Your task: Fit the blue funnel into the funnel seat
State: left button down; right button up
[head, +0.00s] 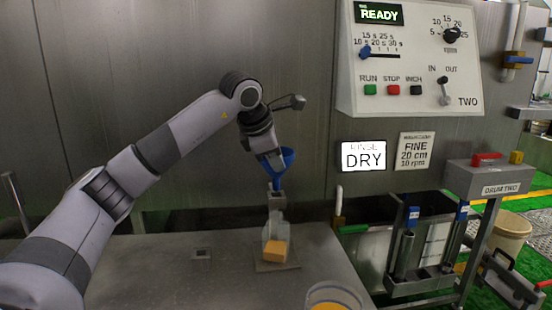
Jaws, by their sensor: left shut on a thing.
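The blue funnel (288,157) is in my left gripper (271,157), which is shut on it. The funnel is tilted, its mouth toward the upper right and its spout pointing down. A small grey square block (277,201), which looks like the funnel seat, is just under the spout, above a clear vessel. The spout's tip is at the block's top edge; I cannot tell whether it is inside. My right gripper is not in view.
The clear vessel with orange contents (275,250) stands on a plate on the grey table (160,275). A small square fitting (201,254) is on the table to the left. A round clear container (335,297) is at the front edge. A control panel (420,55) hangs at upper right.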

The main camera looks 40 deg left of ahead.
pick_arm(q)
jog(key=shift+f+b, duration=1.6)
jog(key=shift+f, duration=0.85)
jog(key=c, duration=1.2)
grip_release()
jog(key=shift+o, duration=0.2)
jog(key=shift+r, duration=0.15)
jog(key=v, duration=0.7)
